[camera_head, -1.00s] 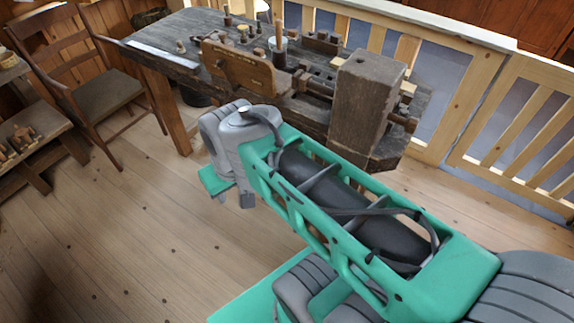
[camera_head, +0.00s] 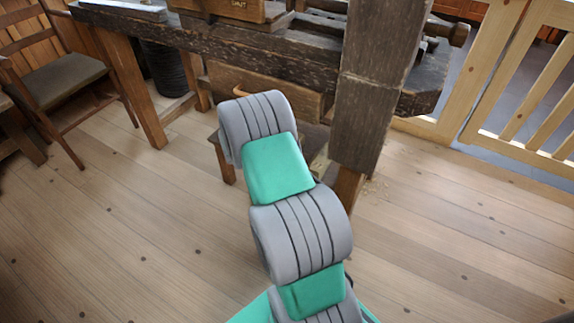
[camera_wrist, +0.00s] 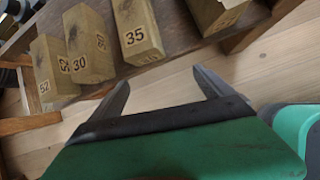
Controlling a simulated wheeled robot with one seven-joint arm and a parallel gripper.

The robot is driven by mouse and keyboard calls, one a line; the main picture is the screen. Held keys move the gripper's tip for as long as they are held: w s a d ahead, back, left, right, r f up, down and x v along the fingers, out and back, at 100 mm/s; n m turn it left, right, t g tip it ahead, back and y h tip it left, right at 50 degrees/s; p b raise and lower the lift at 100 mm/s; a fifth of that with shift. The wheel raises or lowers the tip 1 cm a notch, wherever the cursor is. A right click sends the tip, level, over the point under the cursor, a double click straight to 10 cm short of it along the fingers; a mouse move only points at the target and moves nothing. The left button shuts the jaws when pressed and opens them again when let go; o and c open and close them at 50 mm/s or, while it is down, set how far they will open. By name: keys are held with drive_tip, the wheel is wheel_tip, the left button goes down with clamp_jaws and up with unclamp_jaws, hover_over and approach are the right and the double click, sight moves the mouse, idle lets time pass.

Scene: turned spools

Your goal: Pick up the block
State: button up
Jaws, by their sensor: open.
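In the wrist view, several worn yellow-brown wooden blocks with dark numbers rest on a wooden surface along the top. One block (camera_wrist: 139,28) marked 35 lies nearest my gripper, beyond the left fingertip. A block (camera_wrist: 84,40) marked 30 is left of it, and a block (camera_wrist: 50,65) marked 52 is farther left. Another block (camera_wrist: 216,10) is cut off at the top right. The pictures do not tell which one is meant. My gripper (camera_wrist: 161,76) is open and empty, its fingers apart from the blocks. In the head view my arm hides the gripper.
A dark wooden workbench (camera_head: 300,43) with a thick upright post (camera_head: 376,85) stands ahead. A chair (camera_head: 75,82) is at the left and a wooden railing (camera_head: 515,75) at the right. A dark bin (camera_head: 165,70) stands under the bench. The plank floor (camera_head: 110,230) is open in front.

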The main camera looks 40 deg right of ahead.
drive_tip(key=w+d+b, duration=0.1)
drive_tip(key=d, duration=0.2)
drive_tip(key=w+d+b, duration=0.1)
drive_tip(key=w+d, duration=0.1)
drive_tip(key=d, duration=0.2)
drive_tip(key=w+d+b, duration=0.2)
drive_tip(key=d, duration=0.1)
drive_tip(key=shift+d+f, duration=0.25)
drive_tip(key=shift+d, duration=0.15)
drive_tip(key=shift+w+d+f, duration=0.1)
drive_tip(key=shift+d+f, duration=0.1)
drive_tip(key=shift+d, duration=0.05)
drive_tip(key=b+x, duration=0.2)
drive_tip(key=x, duration=0.2)
drive_tip(key=shift+f, duration=0.1)
drive_tip(key=shift+w+d, duration=0.15)
drive_tip(key=c, duration=1.8)
